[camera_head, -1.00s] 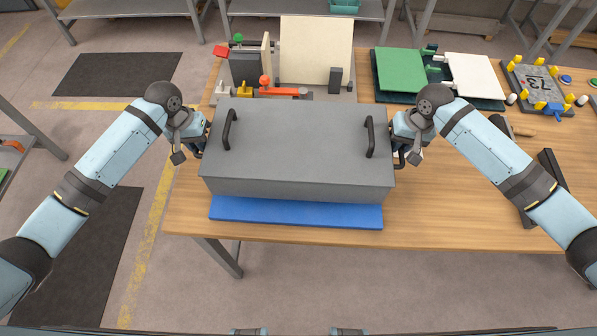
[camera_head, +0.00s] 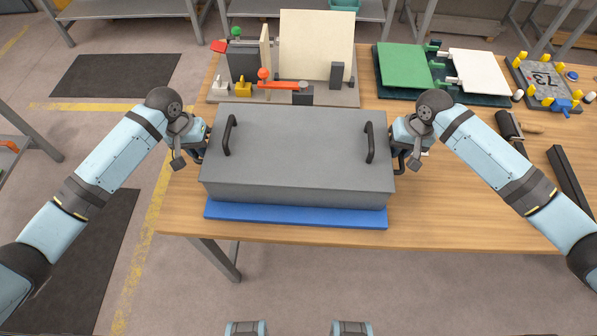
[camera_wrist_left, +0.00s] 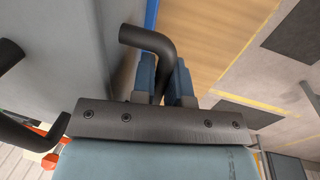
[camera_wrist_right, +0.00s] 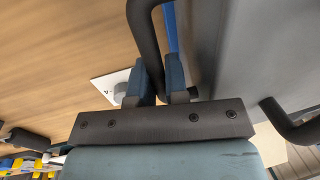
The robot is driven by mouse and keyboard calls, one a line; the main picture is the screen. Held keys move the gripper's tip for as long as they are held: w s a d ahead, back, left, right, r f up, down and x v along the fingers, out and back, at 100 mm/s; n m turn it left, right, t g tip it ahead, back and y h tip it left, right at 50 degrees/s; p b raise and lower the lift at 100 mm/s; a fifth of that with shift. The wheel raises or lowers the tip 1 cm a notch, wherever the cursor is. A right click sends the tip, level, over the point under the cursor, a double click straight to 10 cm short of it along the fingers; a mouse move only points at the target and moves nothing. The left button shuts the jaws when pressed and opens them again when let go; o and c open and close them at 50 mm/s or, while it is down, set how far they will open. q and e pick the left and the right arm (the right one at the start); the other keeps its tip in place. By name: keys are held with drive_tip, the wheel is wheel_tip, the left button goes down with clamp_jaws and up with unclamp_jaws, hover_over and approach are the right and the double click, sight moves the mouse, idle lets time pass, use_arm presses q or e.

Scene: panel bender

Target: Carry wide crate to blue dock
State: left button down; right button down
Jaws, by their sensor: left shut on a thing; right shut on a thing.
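The wide crate (camera_head: 300,145) is a long grey box with two black handles on top, in the middle of the head view. The blue dock (camera_head: 300,216) is a flat blue slab on the table; its front strip shows below the crate and the rest is hidden. The crate looks level over the dock; I cannot tell whether they touch. My left gripper (camera_head: 202,150) is shut on the dark side handle (camera_wrist_left: 150,42) at the crate's left end. My right gripper (camera_head: 398,150) is shut on the side handle (camera_wrist_right: 148,40) at its right end.
Behind the crate stands a fixture with an upright cream panel (camera_head: 317,45) and an orange lever (camera_head: 290,85). A green plate (camera_head: 403,67) and a white plate (camera_head: 480,75) lie at the back right. A dark bar (camera_head: 570,182) lies on the right. The wooden table (camera_head: 450,215) is clear at front right.

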use_arm(q)
drive_tip(key=c, duration=1.1)
unclamp_jaws()
drive_tip(key=shift+f, duration=0.1)
use_arm(e)
drive_tip(key=c, duration=1.1)
unclamp_jaws()
drive_tip(key=shift+f, duration=0.1)
use_arm(q)
drive_tip(key=r, duration=0.4)
drive_tip(key=a+r, duration=0.1)
drive_tip(key=r, duration=0.3)
drive_tip(key=a+r, duration=0.1)
drive_tip(key=r, duration=0.2)
drive_tip(key=shift+a+r, duration=0.1)
drive_tip(key=shift+r, duration=0.3)
use_arm(e)
drive_tip(key=r, duration=0.4)
drive_tip(key=d+r, duration=0.1)
drive_tip(key=r, duration=0.3)
drive_tip(key=d+r, duration=0.1)
drive_tip(key=r, duration=0.3)
drive_tip(key=shift+s+d, duration=0.1)
drive_tip(key=shift+s, duration=0.05)
drive_tip(key=shift+f, duration=0.15)
